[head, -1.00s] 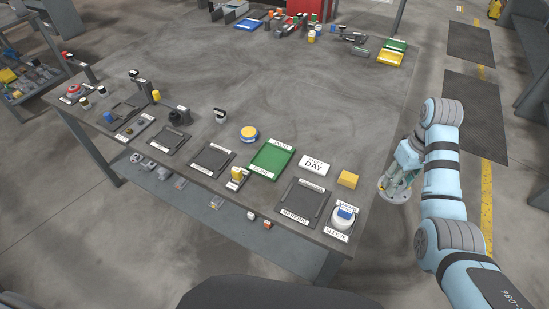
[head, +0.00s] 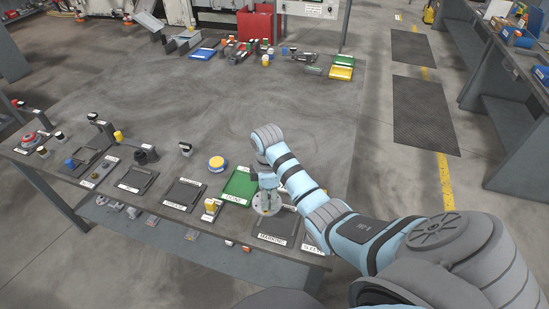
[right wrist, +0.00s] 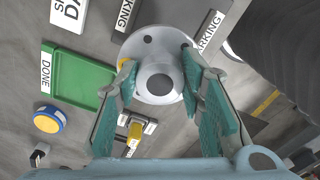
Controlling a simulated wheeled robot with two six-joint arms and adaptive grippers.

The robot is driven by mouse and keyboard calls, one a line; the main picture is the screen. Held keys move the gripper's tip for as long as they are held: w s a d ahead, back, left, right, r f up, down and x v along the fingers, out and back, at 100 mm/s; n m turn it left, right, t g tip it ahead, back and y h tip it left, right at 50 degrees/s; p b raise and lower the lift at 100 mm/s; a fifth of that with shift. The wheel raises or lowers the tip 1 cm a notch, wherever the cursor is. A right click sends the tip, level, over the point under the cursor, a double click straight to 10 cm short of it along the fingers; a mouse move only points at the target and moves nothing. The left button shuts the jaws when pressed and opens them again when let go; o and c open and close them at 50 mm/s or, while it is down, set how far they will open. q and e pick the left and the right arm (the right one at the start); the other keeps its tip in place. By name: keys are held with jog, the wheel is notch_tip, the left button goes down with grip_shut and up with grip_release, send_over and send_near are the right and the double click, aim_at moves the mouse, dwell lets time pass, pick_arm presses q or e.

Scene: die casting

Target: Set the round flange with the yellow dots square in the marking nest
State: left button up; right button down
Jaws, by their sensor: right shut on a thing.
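The round grey flange (head: 268,203) is in my right gripper (head: 267,192), which is shut on it. In the head view it hangs over the upper left part of the marking nest (head: 284,228), a dark square tray with a MARKING label. In the right wrist view the flange (right wrist: 158,78) shows its raised round hub between the two teal fingers (right wrist: 160,95), with a dark hole in its rim. A bit of yellow shows at its left edge, partly behind a finger. The flange seems held above the nest; its exact height I cannot tell. My left gripper is out of view.
The green DONE tray (head: 239,186) lies just left of the flange, with a yellow and blue round tin (head: 217,164) beyond it. A small yellow item (head: 211,206) stands near the front edge. Other dark trays (head: 185,194) lie further left. The table's middle is clear.

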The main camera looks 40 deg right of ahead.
aim_at(280, 204)
jog(key=s+d+n, duration=0.1)
jog(key=s+d+n+p, duration=0.1)
jog(key=shift+s+d+f+n, duration=0.1)
jog(key=shift+s+f+n, duration=0.15)
jog(key=shift+f+n, duration=0.15)
jog(key=shift+s+f, duration=0.2)
jog(key=shift+f, duration=0.45)
notch_tip(280, 204, down, 5)
jog(key=b, duration=0.3)
jog(key=shift+w+r, duration=0.15)
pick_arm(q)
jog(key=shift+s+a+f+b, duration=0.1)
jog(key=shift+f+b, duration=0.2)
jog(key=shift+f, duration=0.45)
pick_arm(e)
jog(key=shift+f, duration=0.65)
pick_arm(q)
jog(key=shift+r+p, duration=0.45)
pick_arm(e)
jog(key=shift+r, duration=0.15)
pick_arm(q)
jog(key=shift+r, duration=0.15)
pick_arm(e)
jog(key=shift+f, duration=0.45)
pick_arm(q)
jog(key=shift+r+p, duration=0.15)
jog(key=shift+p, duration=0.2)
pick_arm(e)
jog(key=shift+f, duration=0.1)
